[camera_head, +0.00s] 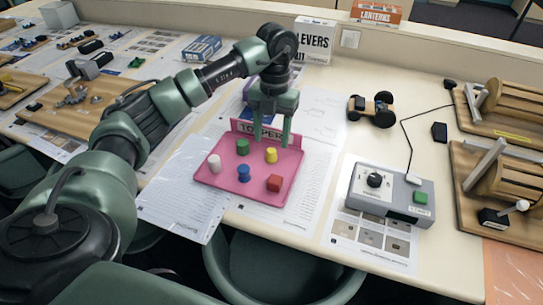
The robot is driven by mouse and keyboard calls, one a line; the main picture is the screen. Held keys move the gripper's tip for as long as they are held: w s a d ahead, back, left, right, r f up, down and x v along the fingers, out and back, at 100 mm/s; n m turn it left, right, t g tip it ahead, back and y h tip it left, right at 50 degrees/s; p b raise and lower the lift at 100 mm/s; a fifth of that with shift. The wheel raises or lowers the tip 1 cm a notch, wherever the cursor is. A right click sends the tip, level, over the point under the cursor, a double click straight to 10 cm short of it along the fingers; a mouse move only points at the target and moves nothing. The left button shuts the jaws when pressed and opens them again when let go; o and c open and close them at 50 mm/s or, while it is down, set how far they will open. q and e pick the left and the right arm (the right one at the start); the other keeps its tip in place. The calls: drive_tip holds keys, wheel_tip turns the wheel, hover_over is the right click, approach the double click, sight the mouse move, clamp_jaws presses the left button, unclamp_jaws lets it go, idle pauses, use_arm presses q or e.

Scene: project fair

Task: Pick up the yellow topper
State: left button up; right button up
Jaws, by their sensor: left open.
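The yellow topper (271,155) is a small yellow cylinder. It stands on the pink tray (207,178), toward the back right of the tray. My left gripper (271,138) points down above the back of the tray, with its two green fingers apart and nothing between them. The fingers are above and behind the yellow topper. My left arm comes in from the left and reaches over the table. My right gripper is out of the picture. The gripper partly hides the label on the tray's back wall.
The tray also holds a green topper (242,147), a white one (214,164), a blue one (243,173) and a red block (274,183). A grey control box (388,192) stands to the right. A small wheeled car (372,108) is behind it. Chairs stand at the front edge.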

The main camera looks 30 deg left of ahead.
sight(271, 150)
use_arm(q)
wheel_tip(271, 150, down, 5)
drive_tip(key=shift+s+r+p, duration=0.1)
drive_tip(key=shift+r+p, duration=0.05)
drive_tip(key=shift+p, duration=0.7)
drive_tip(key=shift+f, duration=0.45)
clamp_jaws()
